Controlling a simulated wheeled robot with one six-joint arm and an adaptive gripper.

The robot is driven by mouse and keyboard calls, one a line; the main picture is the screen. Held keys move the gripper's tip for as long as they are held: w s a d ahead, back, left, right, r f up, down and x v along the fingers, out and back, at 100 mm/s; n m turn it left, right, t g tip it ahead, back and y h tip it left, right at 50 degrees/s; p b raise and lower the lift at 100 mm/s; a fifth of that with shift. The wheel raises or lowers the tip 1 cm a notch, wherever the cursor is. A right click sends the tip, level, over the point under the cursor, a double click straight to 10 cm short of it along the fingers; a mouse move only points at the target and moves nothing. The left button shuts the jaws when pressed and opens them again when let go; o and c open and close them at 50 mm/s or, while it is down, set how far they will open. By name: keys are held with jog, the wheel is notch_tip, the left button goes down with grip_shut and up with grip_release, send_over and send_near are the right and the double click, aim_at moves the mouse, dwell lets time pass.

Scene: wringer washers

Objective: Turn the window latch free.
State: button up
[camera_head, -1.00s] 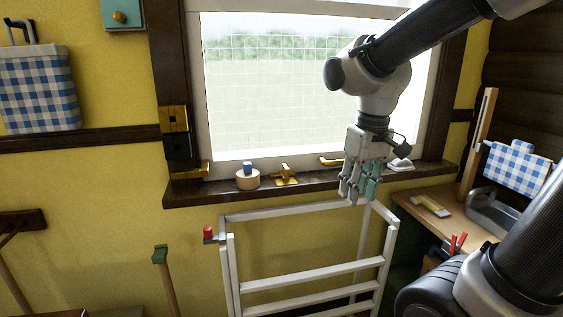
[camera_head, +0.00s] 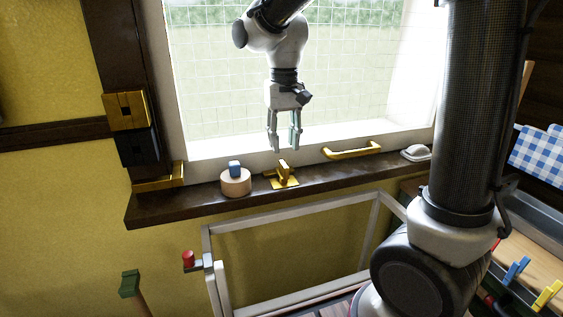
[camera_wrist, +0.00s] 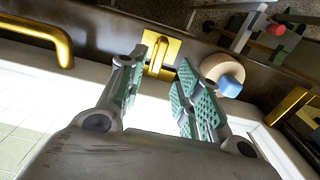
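The brass window latch (camera_head: 283,176) sits on a small brass plate on the dark sill, at the foot of the window's white bottom rail. In the wrist view the latch (camera_wrist: 159,53) shows beyond and between my fingertips, with its lever standing on the plate. My gripper (camera_head: 284,148) points down in front of the window, a little above the latch. It also shows in the wrist view (camera_wrist: 160,62), its two green-padded fingers apart with nothing between them. It appears not to touch the latch.
A round wooden block (camera_head: 236,183) with a blue piece on top stands left of the latch. A brass handle (camera_head: 352,150) is on the window rail to the right. A white object (camera_head: 416,153) lies farther right. A white rack (camera_head: 290,205) stands below the sill.

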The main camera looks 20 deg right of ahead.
aim_at(284, 163)
notch_tip(284, 163, down, 8)
jog(key=shift+r, duration=0.15)
dwell(0.3)
grip_shut()
